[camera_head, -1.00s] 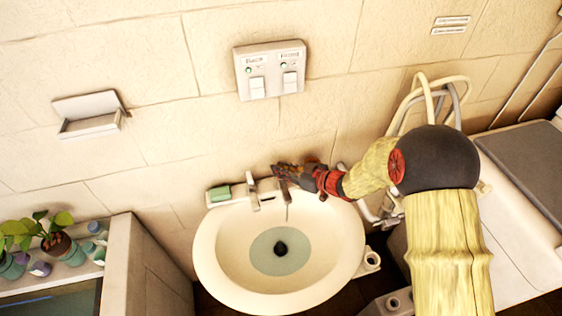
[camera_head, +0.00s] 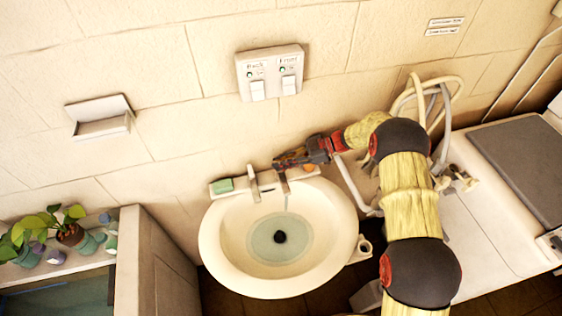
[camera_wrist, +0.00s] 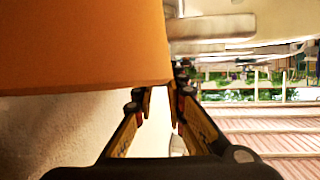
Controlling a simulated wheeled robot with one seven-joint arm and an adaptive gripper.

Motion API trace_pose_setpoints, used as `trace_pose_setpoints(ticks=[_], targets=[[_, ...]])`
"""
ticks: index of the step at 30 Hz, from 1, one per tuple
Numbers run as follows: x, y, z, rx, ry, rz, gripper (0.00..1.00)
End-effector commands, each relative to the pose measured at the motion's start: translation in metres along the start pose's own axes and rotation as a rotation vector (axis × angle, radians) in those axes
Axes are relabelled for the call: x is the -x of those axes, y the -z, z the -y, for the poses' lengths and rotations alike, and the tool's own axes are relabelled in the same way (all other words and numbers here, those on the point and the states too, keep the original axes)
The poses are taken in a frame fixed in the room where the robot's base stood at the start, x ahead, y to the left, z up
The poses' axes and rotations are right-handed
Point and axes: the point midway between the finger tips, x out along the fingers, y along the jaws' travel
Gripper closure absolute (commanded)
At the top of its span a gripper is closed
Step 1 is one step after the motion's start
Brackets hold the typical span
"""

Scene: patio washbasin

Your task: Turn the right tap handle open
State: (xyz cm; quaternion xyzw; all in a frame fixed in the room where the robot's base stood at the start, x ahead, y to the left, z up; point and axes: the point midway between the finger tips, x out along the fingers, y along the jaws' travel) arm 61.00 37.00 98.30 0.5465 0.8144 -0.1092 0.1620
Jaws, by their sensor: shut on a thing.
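The white washbasin (camera_head: 222,262) stands against the wall with two taps on its back ledge. The left tap (camera_head: 254,184) is clear of my gripper. The right tap's spout (camera_head: 284,184) shows below my gripper (camera_head: 279,163); its handle is hidden behind the fingers. A thin pale line under this spout may be water. My gripper reaches in from the right, shut on the right tap handle. In the wrist view its fingers (camera_wrist: 171,92) are close together, and what lies between their tips is hard to see.
An orange object (camera_head: 309,168) sits on the ledge just right of the right tap; an orange surface (camera_wrist: 80,45) fills the wrist view's upper left. A green soap bar (camera_head: 223,186) lies left of the taps. Switches (camera_head: 271,73) are above. Pale hoses (camera_head: 432,100) hang right.

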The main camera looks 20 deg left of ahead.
Motion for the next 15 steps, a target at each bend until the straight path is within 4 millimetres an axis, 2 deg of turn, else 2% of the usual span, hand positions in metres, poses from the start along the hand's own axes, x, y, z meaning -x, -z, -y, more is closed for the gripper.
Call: trace_pose_setpoints(ticks=[15], targets=[[-0.0004,0.0014,-0.0008,0.019,0.041,-0.001,1.0]])
